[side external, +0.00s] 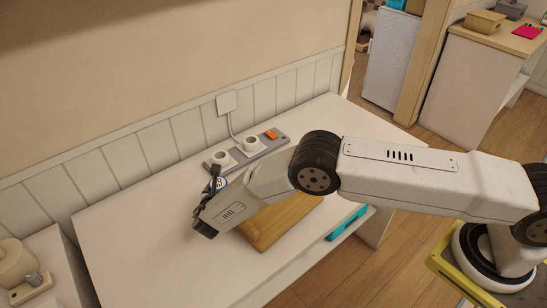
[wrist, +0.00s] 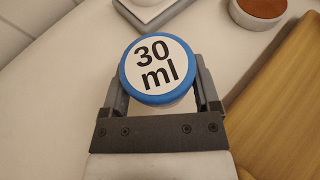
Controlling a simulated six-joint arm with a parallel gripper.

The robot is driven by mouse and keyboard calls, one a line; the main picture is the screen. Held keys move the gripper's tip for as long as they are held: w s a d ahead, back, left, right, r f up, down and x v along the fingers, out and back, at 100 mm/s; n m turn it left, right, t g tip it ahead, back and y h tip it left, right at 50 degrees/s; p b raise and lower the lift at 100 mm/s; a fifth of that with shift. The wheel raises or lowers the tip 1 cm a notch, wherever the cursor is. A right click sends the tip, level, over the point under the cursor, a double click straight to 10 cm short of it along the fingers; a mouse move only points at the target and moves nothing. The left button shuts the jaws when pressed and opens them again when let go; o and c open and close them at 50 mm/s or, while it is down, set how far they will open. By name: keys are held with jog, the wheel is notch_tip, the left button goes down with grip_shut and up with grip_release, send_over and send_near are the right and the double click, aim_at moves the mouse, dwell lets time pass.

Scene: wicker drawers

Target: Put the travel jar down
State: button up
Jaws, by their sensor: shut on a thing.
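The travel jar (wrist: 158,68) has a blue-rimmed white lid marked "30 ml". In the wrist view it sits between the two fingers of my gripper (wrist: 160,98), which is shut on it. My gripper is over the white table (side external: 120,235), left of the wooden board and in front of the power strip. I cannot tell whether the jar touches the table.
A wooden board (side external: 275,228) lies under and beside my arm; it is at the right in the wrist view (wrist: 285,110). A grey power strip (side external: 268,146) with plugs lies behind. A round brown-topped container (wrist: 257,12) stands nearby. The table's left part is clear.

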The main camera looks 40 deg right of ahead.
jog(key=shift+w+f, duration=0.3)
jog(key=shift+f, duration=1.55)
jog(key=shift+f, duration=0.15)
jog(key=o, duration=1.1)
